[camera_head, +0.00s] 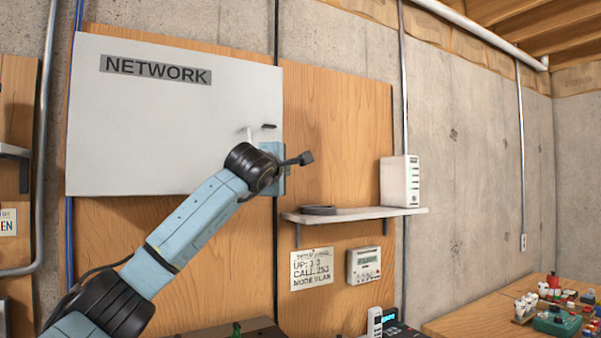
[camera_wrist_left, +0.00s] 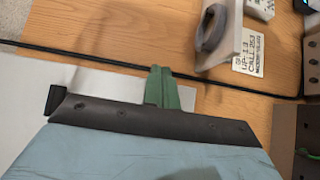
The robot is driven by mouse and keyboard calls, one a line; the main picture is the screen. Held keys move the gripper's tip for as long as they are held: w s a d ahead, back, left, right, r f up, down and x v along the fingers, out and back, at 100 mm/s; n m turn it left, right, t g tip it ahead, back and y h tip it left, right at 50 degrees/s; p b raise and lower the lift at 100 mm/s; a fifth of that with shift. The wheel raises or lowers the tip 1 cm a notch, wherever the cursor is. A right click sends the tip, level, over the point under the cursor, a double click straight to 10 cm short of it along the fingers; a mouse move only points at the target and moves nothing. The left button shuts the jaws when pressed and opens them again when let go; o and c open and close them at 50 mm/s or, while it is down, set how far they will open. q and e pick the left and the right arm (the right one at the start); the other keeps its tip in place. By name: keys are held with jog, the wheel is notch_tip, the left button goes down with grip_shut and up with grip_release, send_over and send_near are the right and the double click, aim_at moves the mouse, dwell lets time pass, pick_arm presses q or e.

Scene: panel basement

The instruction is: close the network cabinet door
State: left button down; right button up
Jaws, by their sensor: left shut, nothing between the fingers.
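The network cabinet door (camera_head: 170,130) is a large white panel with a dark NETWORK label (camera_head: 155,69). It faces me on the wooden board; I cannot tell whether it sits fully flush. A small pale handle (camera_head: 249,133) shows near its right edge. My left gripper (camera_head: 275,172) is at the door's right edge, its blue hand covering part of that edge. In the left wrist view its green fingers (camera_wrist_left: 163,88) are together and empty, with a white surface (camera_wrist_left: 100,96) beside and below them. Whether they touch the door is unclear. My right gripper is out of view.
Right of the door, a shelf (camera_head: 355,214) carries a white device (camera_head: 400,182) and a dark coil (camera_head: 319,210). Below are a note (camera_head: 311,269) and a wall box (camera_head: 364,265). A cluttered table (camera_head: 470,320) stands at lower right.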

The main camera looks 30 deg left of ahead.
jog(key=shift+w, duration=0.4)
